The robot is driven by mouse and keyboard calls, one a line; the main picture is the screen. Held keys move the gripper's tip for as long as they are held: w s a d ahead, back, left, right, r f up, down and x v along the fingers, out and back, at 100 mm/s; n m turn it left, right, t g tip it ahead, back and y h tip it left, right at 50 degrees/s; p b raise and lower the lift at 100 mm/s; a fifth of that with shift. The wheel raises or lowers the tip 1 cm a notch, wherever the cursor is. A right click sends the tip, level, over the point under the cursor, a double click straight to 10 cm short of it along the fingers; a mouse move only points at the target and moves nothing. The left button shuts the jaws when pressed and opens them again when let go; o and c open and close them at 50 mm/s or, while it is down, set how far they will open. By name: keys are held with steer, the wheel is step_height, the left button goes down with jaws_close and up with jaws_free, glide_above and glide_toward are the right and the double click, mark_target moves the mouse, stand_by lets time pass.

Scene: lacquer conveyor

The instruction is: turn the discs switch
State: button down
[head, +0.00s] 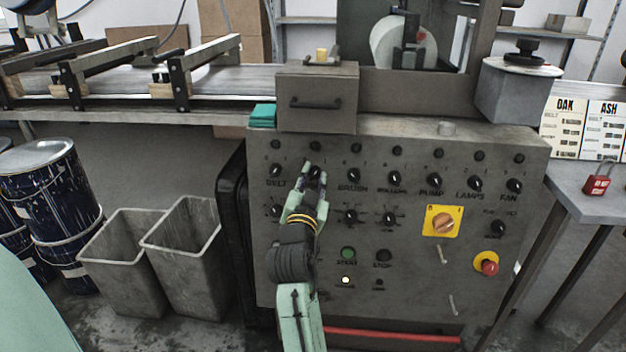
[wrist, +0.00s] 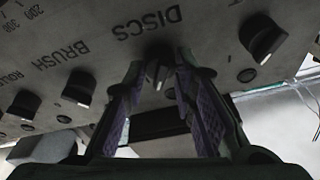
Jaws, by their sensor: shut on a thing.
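The discs switch (wrist: 158,68) is a small black knob on the grey control panel (head: 400,290), under the label DISCS in the wrist view. My gripper (wrist: 160,75) reaches up to it, with one finger on each side of the knob, shut on it. In the head view my gripper (head: 314,178) covers most of the switch and its label, between the BELT knob (head: 275,171) and the BRUSH knob (head: 354,174). The switch's exact angle is hard to read.
More black knobs, including PUMP (head: 435,180), LAMPS (head: 475,183) and FAN (head: 514,185), line the same row. Below are a green start button (head: 348,253), an orange rotary switch (head: 443,222) and a red stop button (head: 487,263). Grey bins (head: 185,255) stand left of the panel.

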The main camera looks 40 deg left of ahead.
steer(key=c, duration=1.3)
jaws_free()
